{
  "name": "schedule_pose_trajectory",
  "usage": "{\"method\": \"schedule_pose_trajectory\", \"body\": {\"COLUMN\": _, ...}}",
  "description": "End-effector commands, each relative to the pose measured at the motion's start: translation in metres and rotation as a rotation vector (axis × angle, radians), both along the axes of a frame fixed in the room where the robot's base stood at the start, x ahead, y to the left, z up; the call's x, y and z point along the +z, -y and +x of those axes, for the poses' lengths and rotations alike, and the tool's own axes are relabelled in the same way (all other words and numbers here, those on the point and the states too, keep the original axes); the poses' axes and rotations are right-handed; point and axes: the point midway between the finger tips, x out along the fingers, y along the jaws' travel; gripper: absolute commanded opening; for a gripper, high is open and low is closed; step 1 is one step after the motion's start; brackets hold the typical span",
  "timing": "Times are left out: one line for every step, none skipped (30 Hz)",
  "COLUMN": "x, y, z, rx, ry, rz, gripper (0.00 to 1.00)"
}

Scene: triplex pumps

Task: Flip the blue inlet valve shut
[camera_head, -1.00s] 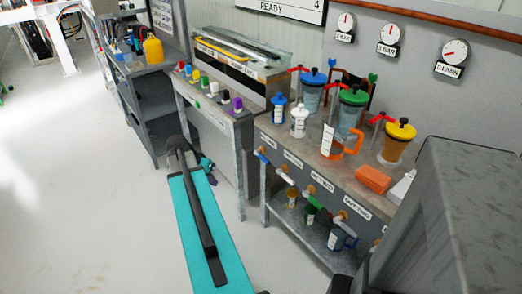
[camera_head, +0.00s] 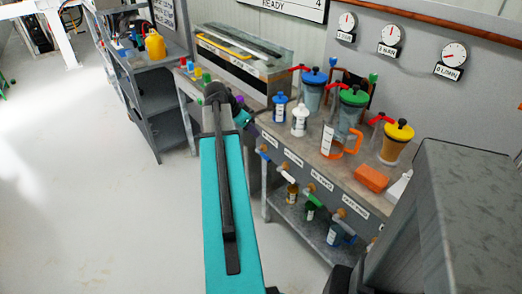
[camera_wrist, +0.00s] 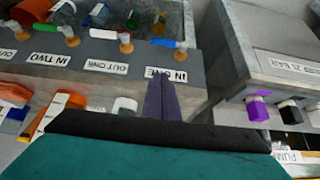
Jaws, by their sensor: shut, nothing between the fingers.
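The blue inlet valve (camera_head: 262,153) sits on the front panel of the pump bench, under the leftmost label. In the wrist view, which shows the labels upside down, its blue handle (camera_wrist: 163,43) lies sideways from a brass fitting, by the "IN ONE" label (camera_wrist: 166,75). My gripper (camera_wrist: 162,76) is shut and empty. Its fingertips appear in front of that label, with the blue handle beyond them; I cannot tell how wide the gap is. In the head view my arm mostly hides the gripper.
Neighbouring valves with white (camera_wrist: 103,34) and green (camera_wrist: 68,25) handles share the panel. Jugs with blue, green and yellow lids stand on the bench top (camera_head: 340,172). A side table with coloured caps (camera_head: 206,77) adjoins it. The floor (camera_head: 110,200) at left is clear.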

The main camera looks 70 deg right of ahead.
Motion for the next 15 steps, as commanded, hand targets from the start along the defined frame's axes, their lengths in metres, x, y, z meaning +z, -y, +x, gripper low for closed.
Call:
{"method": "schedule_pose_trajectory", "body": {"x": -0.001, "y": 0.000, "z": 0.000, "rx": 0.000, "ry": 0.000, "rz": 0.000, "gripper": 0.00}}
{"method": "schedule_pose_trajectory", "body": {"x": -0.001, "y": 0.001, "z": 0.000, "rx": 0.000, "ry": 0.000, "rz": 0.000, "gripper": 0.00}}
{"method": "schedule_pose_trajectory", "body": {"x": -0.002, "y": 0.001, "z": -0.001, "rx": 0.001, "ry": 0.000, "rz": 0.000, "gripper": 0.00}}
{"method": "schedule_pose_trajectory", "body": {"x": -0.003, "y": 0.002, "z": -0.001, "rx": 0.001, "ry": 0.000, "rz": 0.000, "gripper": 0.00}}
{"method": "schedule_pose_trajectory", "body": {"x": -0.004, "y": 0.002, "z": -0.001, "rx": 0.001, "ry": 0.000, "rz": 0.000, "gripper": 0.00}}
{"method": "schedule_pose_trajectory", "body": {"x": -0.006, "y": 0.003, "z": -0.002, "rx": 0.000, "ry": -0.001, "rz": 0.002, "gripper": 0.00}}
{"method": "schedule_pose_trajectory", "body": {"x": -0.007, "y": 0.004, "z": -0.003, "rx": 0.000, "ry": -0.001, "rz": 0.002, "gripper": 0.00}}
{"method": "schedule_pose_trajectory", "body": {"x": -0.009, "y": 0.005, "z": -0.003, "rx": 0.000, "ry": -0.001, "rz": 0.002, "gripper": 0.00}}
{"method": "schedule_pose_trajectory", "body": {"x": -0.012, "y": 0.007, "z": -0.004, "rx": 0.000, "ry": -0.001, "rz": 0.002, "gripper": 0.00}}
{"method": "schedule_pose_trajectory", "body": {"x": -0.014, "y": 0.008, "z": -0.005, "rx": 0.000, "ry": -0.001, "rz": 0.002, "gripper": 0.00}}
{"method": "schedule_pose_trajectory", "body": {"x": -0.017, "y": 0.009, "z": -0.006, "rx": 0.000, "ry": -0.001, "rz": 0.002, "gripper": 0.00}}
{"method": "schedule_pose_trajectory", "body": {"x": -0.021, "y": 0.011, "z": -0.007, "rx": 0.000, "ry": -0.001, "rz": 0.002, "gripper": 0.00}}
{"method": "schedule_pose_trajectory", "body": {"x": -0.023, "y": 0.013, "z": -0.008, "rx": 0.000, "ry": -0.001, "rz": 0.002, "gripper": 0.00}}
{"method": "schedule_pose_trajectory", "body": {"x": -0.026, "y": 0.015, "z": -0.010, "rx": 0.000, "ry": -0.001, "rz": 0.002, "gripper": 0.00}}
{"method": "schedule_pose_trajectory", "body": {"x": -0.030, "y": 0.017, "z": -0.011, "rx": -0.001, "ry": -0.001, "rz": 0.002, "gripper": 0.00}}
